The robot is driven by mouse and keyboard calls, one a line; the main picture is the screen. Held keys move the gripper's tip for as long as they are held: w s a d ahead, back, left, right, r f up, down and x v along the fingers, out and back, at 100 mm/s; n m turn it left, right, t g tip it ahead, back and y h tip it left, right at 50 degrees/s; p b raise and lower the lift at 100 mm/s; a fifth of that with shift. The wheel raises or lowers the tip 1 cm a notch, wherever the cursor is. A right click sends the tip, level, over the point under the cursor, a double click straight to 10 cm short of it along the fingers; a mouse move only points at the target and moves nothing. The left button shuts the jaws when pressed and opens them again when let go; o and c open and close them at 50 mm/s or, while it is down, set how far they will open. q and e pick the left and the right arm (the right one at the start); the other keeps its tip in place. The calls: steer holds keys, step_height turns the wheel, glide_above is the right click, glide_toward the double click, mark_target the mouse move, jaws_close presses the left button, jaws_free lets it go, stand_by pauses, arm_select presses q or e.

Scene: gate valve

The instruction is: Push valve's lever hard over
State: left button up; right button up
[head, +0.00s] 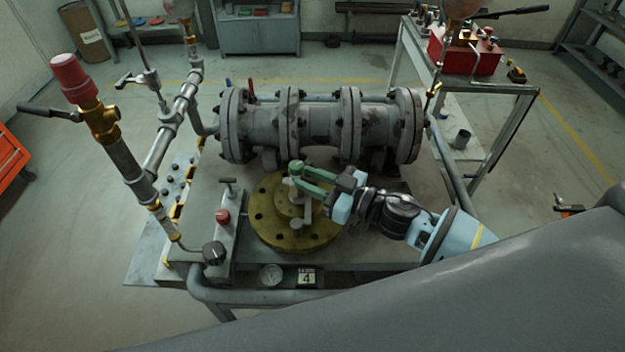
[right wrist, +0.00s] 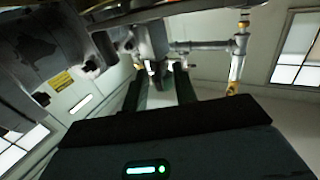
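A round yellow flange (head: 268,228) lies on the bench with a grey upright fitting (head: 296,229) at its middle. My right gripper (head: 299,177) reaches in from the right above this flange. Its green fingers are apart, with the tips close to the top of the grey fitting; I cannot tell if they touch it. In the right wrist view the two dark fingers (right wrist: 160,90) also stand apart, with a small part beyond their tips. A black-handled lever (head: 48,112) sticks out left from a brass valve (head: 101,122) with a red cap. My left gripper is not in view.
A large flanged grey pipe body (head: 315,122) lies behind the yellow flange. Slanted pipework (head: 170,130) stands at the left. A gauge (head: 271,274) is at the bench front.

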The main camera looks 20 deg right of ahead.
jaws_close()
steer(key=m+t+h, duration=0.1)
steer(key=a+m+t+h, duration=0.1)
steer(key=shift+s+m+h, duration=0.3)
steer(key=shift+s+h, duration=0.05)
steer(key=shift+h, duration=0.05)
steer(key=shift+s+a+r+m+t+h, duration=0.1)
steer(key=shift+m+t+h, duration=0.4)
steer(key=shift+h, duration=0.3)
steer(key=shift+a+m+t+h, duration=0.1)
steer(key=shift+m+t+h, duration=0.4)
steer(key=shift+h, duration=0.3)
steer(key=shift+d, duration=0.1)
jaws_free()
